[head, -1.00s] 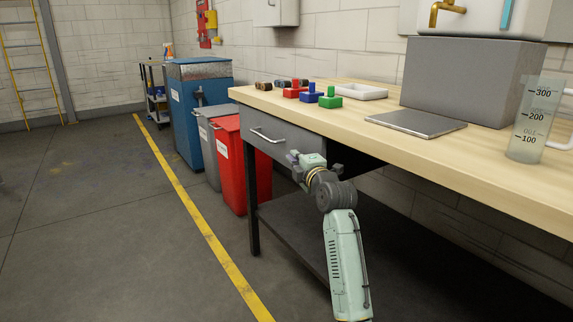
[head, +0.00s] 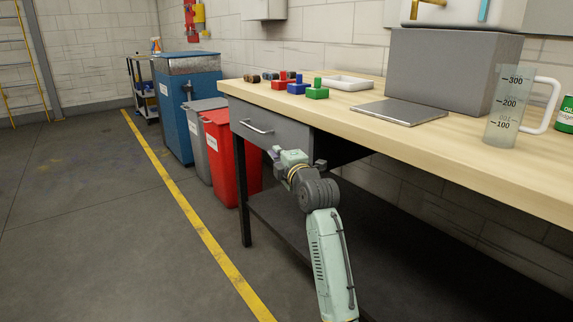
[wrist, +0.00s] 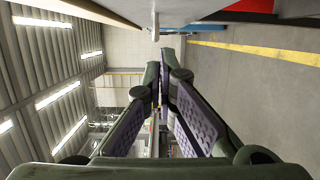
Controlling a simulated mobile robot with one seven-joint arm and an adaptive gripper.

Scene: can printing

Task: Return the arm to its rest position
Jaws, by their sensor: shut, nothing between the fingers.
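My gripper (wrist: 161,92) is shut and empty in the wrist view, its two fingers meeting near the middle of the picture. In the head view my gripper (head: 275,152) is small, in front of the grey drawer (head: 268,134) and below the table top. The fingertips are too small in the head view to make out.
On the bench are a red stamp (head: 283,84), a blue stamp (head: 298,87), a green stamp (head: 317,92), a white tray (head: 349,84), a grey plate (head: 398,112) and a measuring jug (head: 506,110). A red bin (head: 222,165) stands left of the bench. The floor left of the yellow line is clear.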

